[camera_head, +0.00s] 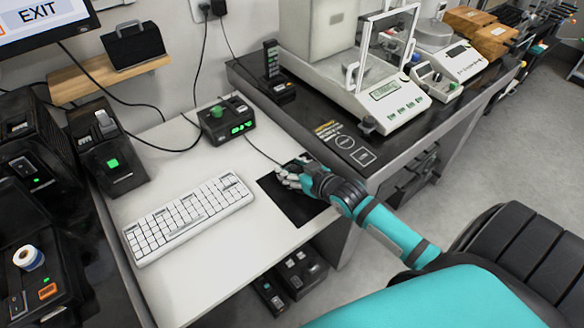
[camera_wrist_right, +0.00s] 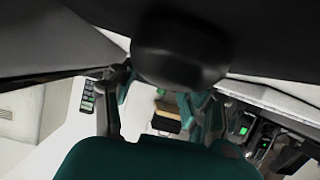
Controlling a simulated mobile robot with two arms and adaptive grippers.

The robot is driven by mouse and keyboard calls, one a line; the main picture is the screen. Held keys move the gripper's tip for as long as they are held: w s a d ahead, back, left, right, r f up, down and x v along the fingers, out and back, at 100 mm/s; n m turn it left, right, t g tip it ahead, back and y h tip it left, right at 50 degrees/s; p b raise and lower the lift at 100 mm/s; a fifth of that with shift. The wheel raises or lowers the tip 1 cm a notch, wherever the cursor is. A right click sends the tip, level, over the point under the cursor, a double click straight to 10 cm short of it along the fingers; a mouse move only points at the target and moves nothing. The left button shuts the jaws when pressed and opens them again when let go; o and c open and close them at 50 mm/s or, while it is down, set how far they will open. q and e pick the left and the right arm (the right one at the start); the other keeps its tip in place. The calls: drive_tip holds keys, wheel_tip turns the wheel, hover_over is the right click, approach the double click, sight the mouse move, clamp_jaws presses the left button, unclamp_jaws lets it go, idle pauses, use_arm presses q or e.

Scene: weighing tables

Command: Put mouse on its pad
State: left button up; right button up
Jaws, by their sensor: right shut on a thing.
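The black mouse pad (camera_head: 294,207) lies on the white desk, to the right of the keyboard, near the desk's right edge. My right gripper (camera_head: 286,178) is over the far part of the pad, shut on the mouse. The fingers hide nearly all of the mouse, and a thin dark cable runs to them from the back of the desk. I cannot tell whether the mouse touches the pad. In the right wrist view, a dark rounded shape fills the upper middle, and I cannot tell what it is. My left gripper is not in view.
A white keyboard (camera_head: 187,216) lies left of the pad. The dark bench (camera_head: 330,135) with a balance (camera_head: 385,98) borders the desk on the right. Bare desk surface shows in front of the keyboard.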

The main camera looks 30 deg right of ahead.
drive_tip(key=o, duration=1.3)
drive_tip(key=shift+f, duration=0.1)
drive_tip(key=shift+o, duration=0.8)
drive_tip(key=v, duration=1.2)
drive_tip(key=shift+p, duration=0.4)
